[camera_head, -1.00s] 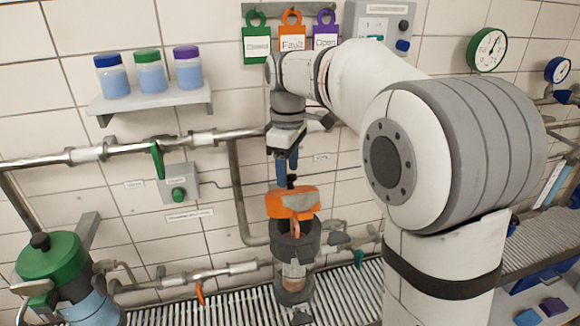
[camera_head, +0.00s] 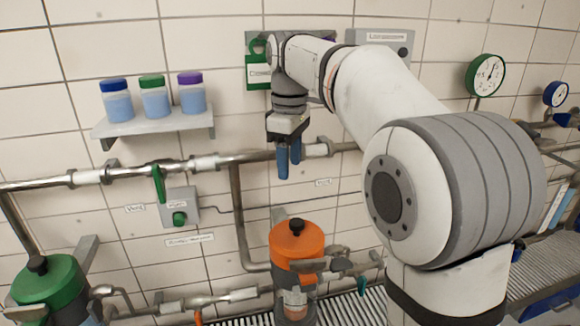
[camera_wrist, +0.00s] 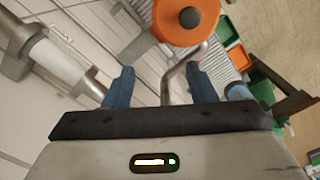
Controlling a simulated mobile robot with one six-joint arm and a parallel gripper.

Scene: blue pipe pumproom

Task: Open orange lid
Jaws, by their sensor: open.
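The orange lid (camera_head: 290,250) lies across the top of a dark vessel (camera_head: 297,281) in the head view, with a black knob (camera_head: 296,226) on it. It looks down on the vessel rather than tilted up. The lid also shows at the top of the wrist view (camera_wrist: 195,36), beyond the fingertips. My gripper (camera_head: 289,166) points down above the lid, with a clear gap between them. Its two blue fingers are apart with nothing between them, as the wrist view also shows (camera_wrist: 160,88). The lid's hinge is hard to make out.
A horizontal pipe (camera_head: 205,162) runs along the tiled wall behind my gripper. A shelf (camera_head: 150,125) with jars is at upper left. A green-lidded vessel (camera_head: 50,282) stands at lower left. A green tag (camera_head: 258,72) hangs behind my arm.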

